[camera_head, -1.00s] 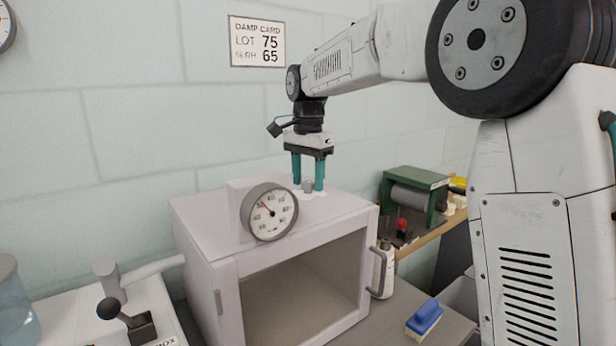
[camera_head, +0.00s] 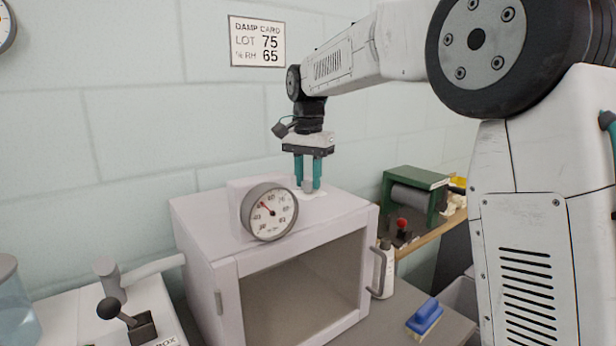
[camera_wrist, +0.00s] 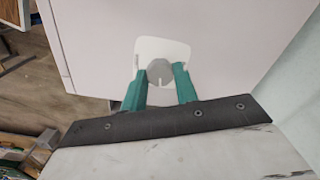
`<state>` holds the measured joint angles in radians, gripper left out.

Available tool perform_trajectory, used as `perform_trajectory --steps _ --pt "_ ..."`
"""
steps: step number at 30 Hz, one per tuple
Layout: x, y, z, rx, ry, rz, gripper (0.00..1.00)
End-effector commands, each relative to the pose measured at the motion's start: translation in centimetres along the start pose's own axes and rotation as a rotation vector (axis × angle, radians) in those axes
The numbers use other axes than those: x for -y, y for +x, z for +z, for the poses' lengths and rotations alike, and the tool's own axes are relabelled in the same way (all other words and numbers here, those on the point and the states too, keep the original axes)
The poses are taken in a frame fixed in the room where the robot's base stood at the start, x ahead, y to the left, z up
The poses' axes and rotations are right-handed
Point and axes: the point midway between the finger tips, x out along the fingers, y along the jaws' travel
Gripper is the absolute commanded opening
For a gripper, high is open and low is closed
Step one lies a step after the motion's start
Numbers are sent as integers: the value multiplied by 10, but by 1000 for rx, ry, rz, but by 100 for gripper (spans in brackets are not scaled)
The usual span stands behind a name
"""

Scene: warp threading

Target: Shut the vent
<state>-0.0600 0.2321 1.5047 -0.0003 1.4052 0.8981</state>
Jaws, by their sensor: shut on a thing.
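The vent on the cabinet top is a white plate (camera_wrist: 183,54) with a grey knob (camera_wrist: 160,72); the knob also shows in the head view (camera_head: 308,186). My gripper (camera_head: 308,187) points straight down over the box-shaped cabinet (camera_head: 210,220). Its two teal fingers are shut on the grey knob, one on each side, as the wrist view (camera_wrist: 160,78) shows. A round dial gauge (camera_head: 270,212) with a red needle is on the cabinet's upper front edge. The fingers partly hide the plate in the head view.
The cabinet front is open to a hollow inside. A card on the wall (camera_head: 257,42) reads LOT 75, %RH 65. A lever box (camera_head: 140,322) stands at left; a white bottle (camera_head: 384,272), a blue brush (camera_head: 424,314) and a green roller device (camera_head: 414,194) are at right.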

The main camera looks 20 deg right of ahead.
Motion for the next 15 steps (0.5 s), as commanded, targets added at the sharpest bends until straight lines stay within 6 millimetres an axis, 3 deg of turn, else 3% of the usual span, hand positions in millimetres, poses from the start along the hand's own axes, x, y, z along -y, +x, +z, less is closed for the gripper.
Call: perform_trajectory --steps 15 --pt "0 -1 0 -1 -486 -2 7"
